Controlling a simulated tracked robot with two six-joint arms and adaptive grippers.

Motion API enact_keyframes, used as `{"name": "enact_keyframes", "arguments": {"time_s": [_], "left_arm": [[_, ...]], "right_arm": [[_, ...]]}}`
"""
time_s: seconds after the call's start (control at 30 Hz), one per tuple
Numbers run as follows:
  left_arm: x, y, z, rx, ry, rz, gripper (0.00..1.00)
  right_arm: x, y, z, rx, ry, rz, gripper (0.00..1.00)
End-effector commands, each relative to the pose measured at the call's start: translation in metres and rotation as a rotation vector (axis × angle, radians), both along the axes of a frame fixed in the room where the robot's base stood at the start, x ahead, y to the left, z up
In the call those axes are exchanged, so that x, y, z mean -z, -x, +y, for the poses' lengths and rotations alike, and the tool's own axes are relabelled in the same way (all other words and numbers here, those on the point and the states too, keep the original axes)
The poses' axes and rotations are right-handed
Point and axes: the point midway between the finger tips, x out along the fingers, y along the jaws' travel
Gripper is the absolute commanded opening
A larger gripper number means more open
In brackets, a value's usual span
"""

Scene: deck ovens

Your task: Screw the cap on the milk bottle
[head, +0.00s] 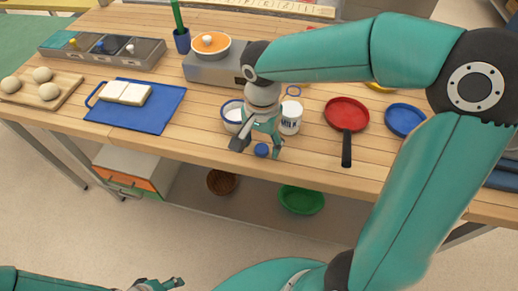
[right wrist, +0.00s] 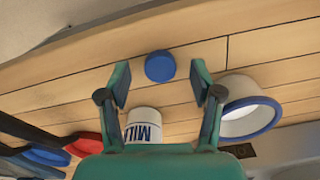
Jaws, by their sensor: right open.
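The blue cap (head: 261,150) lies on the wooden table near its front edge. It also shows in the right wrist view (right wrist: 160,67). The white milk bottle (head: 291,117), labelled MILK, stands upright just behind and to the right of the cap. In the right wrist view the bottle (right wrist: 143,126) is partly hidden by my gripper. My right gripper (head: 258,146) is open, pointing down at the cap with one finger to each side and nothing held. In the right wrist view its fingertips (right wrist: 160,85) stand apart. My left gripper (head: 168,284) is low at the bottom edge, away from the table.
A white, blue-rimmed bowl (right wrist: 250,108) stands close beside my right gripper. A red pan (head: 346,113) and blue plate (head: 405,120) lie to the right.

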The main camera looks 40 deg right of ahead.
Motion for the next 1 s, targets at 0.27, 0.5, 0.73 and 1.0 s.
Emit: {"name": "enact_keyframes", "arguments": {"time_s": [0.27,0.5,0.73,1.0], "left_arm": [[0.0004,0.0000,0.0001,0.000,0.000,0.000,0.51],[0.0005,0.0000,0.0000,0.000,0.000,0.000,0.51],[0.0004,0.0000,0.0001,0.000,0.000,0.000,0.51],[0.0004,0.0000,0.0001,0.000,0.000,0.000,0.51]], "right_arm": [[0.0090,-0.0001,0.0002,0.000,-0.001,-0.002,0.65],[0.0088,-0.0002,0.0002,0.000,-0.001,-0.002,0.55],[0.0087,-0.0002,0.0004,0.000,-0.001,-0.002,0.24],[0.0086,-0.0004,0.0005,-0.001,-0.001,-0.002,0.24]]}}
